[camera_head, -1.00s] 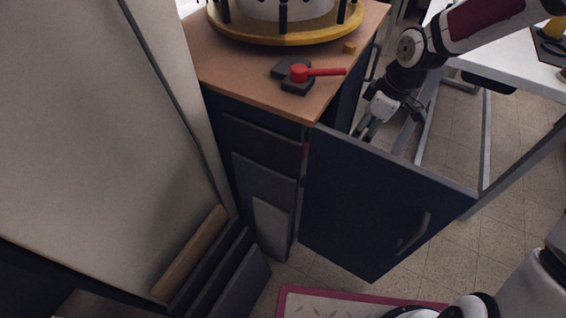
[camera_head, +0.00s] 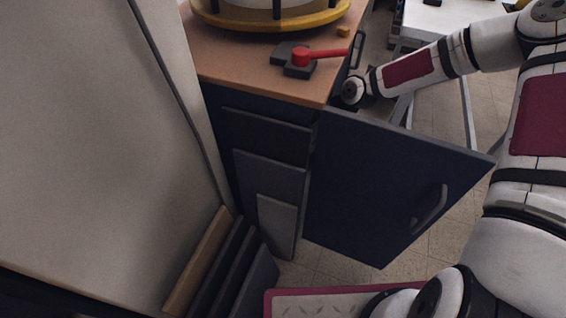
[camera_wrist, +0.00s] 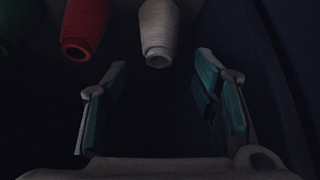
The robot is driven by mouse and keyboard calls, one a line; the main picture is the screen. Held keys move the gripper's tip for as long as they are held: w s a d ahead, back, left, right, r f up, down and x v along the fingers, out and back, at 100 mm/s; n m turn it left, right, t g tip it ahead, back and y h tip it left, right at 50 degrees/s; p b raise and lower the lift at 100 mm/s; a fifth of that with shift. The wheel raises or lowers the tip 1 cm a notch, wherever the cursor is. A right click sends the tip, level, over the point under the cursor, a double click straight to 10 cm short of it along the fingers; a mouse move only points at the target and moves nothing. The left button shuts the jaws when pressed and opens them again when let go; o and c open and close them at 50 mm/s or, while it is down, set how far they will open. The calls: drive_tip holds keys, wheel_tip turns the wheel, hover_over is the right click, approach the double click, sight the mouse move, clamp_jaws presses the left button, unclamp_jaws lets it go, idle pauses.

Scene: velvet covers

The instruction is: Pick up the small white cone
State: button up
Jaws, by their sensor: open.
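The small white cone (camera_wrist: 159,32) shows at the top middle of the wrist view, in a dark space. It looks like a wound thread cone, with its hollow end towards the camera. My gripper (camera_wrist: 162,80) is open, with its two teal-padded fingers apart and nothing between them. The white cone lies beyond the fingertips, roughly in line with the gap, and is not touched. In the head view my arm reaches behind the open blue cabinet door, and my gripper and the cone are hidden there.
A red cone (camera_wrist: 84,30) stands just left of the white one, and a green cone (camera_wrist: 14,25) is at the far left. The open cabinet door (camera_head: 390,185) stands in front of my arm. A red-handled tool (camera_head: 318,55) lies on the wooden cabinet top (camera_head: 225,55).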

drive_tip(key=b+x, duration=0.4)
drive_tip(key=x, duration=0.6)
drive_tip(key=shift+w+a+f, duration=0.1)
drive_tip(key=shift+f, duration=0.15)
drive_tip(key=shift+c, duration=0.5)
drive_tip(key=c, duration=0.9)
